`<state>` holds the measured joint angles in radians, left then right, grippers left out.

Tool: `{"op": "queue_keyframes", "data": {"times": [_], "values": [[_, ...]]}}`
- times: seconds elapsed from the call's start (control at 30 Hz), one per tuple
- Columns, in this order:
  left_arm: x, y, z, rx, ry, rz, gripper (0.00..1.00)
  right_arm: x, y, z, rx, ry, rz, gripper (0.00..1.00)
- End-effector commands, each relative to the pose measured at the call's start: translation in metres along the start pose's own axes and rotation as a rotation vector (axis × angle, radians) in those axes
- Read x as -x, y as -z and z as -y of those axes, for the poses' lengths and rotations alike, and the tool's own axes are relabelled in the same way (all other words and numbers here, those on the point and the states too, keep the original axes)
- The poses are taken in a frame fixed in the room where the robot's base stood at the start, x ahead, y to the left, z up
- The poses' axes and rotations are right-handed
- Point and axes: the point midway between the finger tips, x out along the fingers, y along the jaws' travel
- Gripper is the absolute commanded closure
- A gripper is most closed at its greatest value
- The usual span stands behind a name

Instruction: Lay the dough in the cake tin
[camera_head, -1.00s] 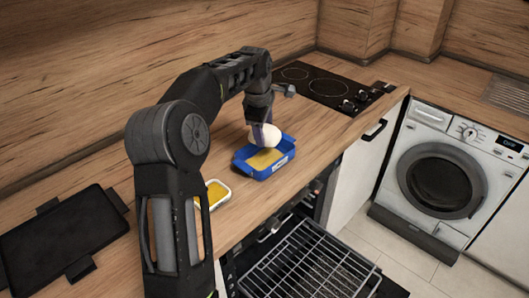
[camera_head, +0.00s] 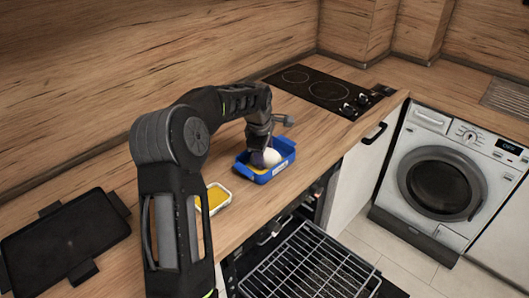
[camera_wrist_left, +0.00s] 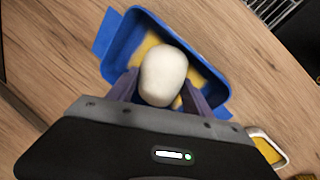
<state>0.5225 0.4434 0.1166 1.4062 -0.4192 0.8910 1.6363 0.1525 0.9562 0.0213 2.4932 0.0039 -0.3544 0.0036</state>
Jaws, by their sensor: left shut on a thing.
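The white dough (camera_head: 269,158) is a smooth rounded lump, held low in the blue cake tin (camera_head: 286,147). The tin stands on the wooden worktop, with a yellow layer on its floor. My left gripper (camera_head: 262,155) points down into the tin and is shut on the dough. In the left wrist view the dough (camera_wrist_left: 163,76) sits between the two fingers, over the tin (camera_wrist_left: 125,38). I cannot tell whether the dough touches the tin's floor. My right gripper is not in view.
A small white dish with yellow contents (camera_head: 215,197) stands on the worktop nearer me. A black tray (camera_head: 65,240) lies at the left. A black hob (camera_head: 322,88) is behind the tin. An oven rack (camera_head: 308,265) sticks out below the worktop's front edge.

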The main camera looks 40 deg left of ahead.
Motion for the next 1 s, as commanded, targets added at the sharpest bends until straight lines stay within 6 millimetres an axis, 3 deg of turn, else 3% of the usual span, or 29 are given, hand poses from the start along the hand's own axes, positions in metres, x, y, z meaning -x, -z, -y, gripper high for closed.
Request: {"op": "queue_keyframes", "data": {"times": [0.2, 0.23, 0.47, 0.87, 1.0], "values": [[-0.002, 0.0, 0.0, 0.0, -0.002, 0.0, 0.92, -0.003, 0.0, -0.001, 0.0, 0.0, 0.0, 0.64], [-0.002, 0.0, 0.001, 0.0, -0.001, -0.001, 0.41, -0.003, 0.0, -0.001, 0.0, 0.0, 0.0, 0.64], [-0.001, 0.0, 0.0, 0.0, 0.0, -0.001, 0.22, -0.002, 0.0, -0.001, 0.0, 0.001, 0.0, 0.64], [0.004, 0.0, -0.001, 0.0, -0.002, -0.001, 0.19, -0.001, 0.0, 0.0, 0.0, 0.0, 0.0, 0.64], [0.019, 0.001, -0.001, 0.0, -0.004, -0.002, 0.19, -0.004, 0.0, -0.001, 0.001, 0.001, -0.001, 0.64]]}}
